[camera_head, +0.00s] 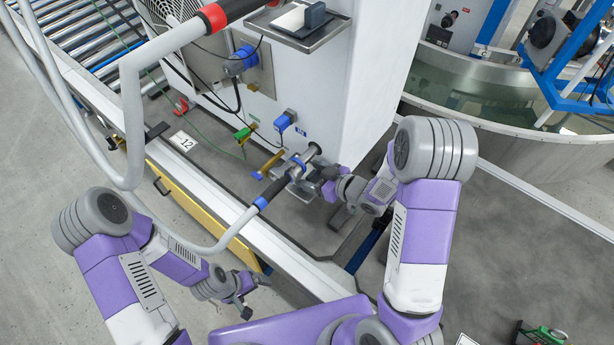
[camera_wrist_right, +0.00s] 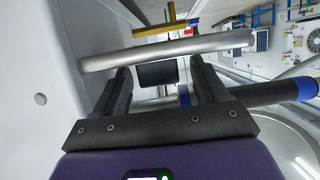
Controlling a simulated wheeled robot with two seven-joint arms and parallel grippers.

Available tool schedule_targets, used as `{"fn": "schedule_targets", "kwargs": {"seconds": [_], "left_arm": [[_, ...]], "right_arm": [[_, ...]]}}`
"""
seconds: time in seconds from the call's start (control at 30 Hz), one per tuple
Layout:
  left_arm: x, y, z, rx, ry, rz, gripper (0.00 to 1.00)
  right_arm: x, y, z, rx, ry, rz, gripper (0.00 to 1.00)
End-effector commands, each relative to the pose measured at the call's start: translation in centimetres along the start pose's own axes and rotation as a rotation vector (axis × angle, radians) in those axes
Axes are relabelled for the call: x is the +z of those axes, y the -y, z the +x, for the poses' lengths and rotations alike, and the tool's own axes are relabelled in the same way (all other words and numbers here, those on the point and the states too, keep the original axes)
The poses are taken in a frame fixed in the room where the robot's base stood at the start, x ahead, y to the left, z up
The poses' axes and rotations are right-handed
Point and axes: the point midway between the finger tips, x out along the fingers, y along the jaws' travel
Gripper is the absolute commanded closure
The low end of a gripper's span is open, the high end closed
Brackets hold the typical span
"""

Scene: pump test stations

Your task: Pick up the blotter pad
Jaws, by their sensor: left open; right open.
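A white pad (camera_head: 289,19) with a dark grey-blue block (camera_head: 315,14) at its right side, which looks like the blotter pad, lies on a metal shelf (camera_head: 312,38) on the white cabinet at the top of the head view. My right gripper (camera_head: 308,180) is well below the shelf, beside metal pipe fittings at the cabinet's foot. In the right wrist view its two dark fingers (camera_wrist_right: 160,82) are apart. A silver bar (camera_wrist_right: 165,50) crosses beyond them, and a dark block (camera_wrist_right: 157,74) shows between them. My left gripper (camera_head: 247,294) is open and empty at the lower middle, far from the pad.
The white cabinet (camera_head: 350,85) carries blue fittings (camera_head: 284,121) and hoses. A thick grey hose (camera_head: 130,110) with a red collar arches across the left. A yellow panel (camera_head: 195,195) and rail stand below. A water tank (camera_head: 480,85) is at upper right; grey floor is open at right.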

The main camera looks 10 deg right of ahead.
Motion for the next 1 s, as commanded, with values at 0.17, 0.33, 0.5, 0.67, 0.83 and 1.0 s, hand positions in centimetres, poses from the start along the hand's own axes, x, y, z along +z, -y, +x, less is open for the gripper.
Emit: {"fn": "schedule_targets", "kwargs": {"seconds": [0.17,0.33,0.5,0.67,0.83,1.0], "left_arm": [[0.0,0.0,0.0,0.000,0.000,0.000,0.03],[0.0,0.0,0.0,0.000,0.000,0.000,0.03],[0.0,0.0,0.0,0.000,0.000,0.000,0.03],[0.0,0.0,0.0,0.000,0.000,0.000,0.03],[0.0,-0.2,-0.4,0.000,0.000,0.000,0.03],[0.0,-0.3,-0.7,0.000,0.000,0.000,0.03]], "right_arm": [[0.0,0.0,0.0,0.001,0.000,0.000,0.40],[0.0,0.0,-0.1,0.001,0.000,0.000,0.66],[0.0,0.0,-0.1,0.001,0.000,0.000,0.83],[0.0,0.0,-0.1,0.001,0.000,0.000,0.83],[-0.5,-0.1,-0.3,0.002,0.000,0.002,0.83],[0.1,-0.1,-1.9,0.004,0.002,0.006,0.83]]}}
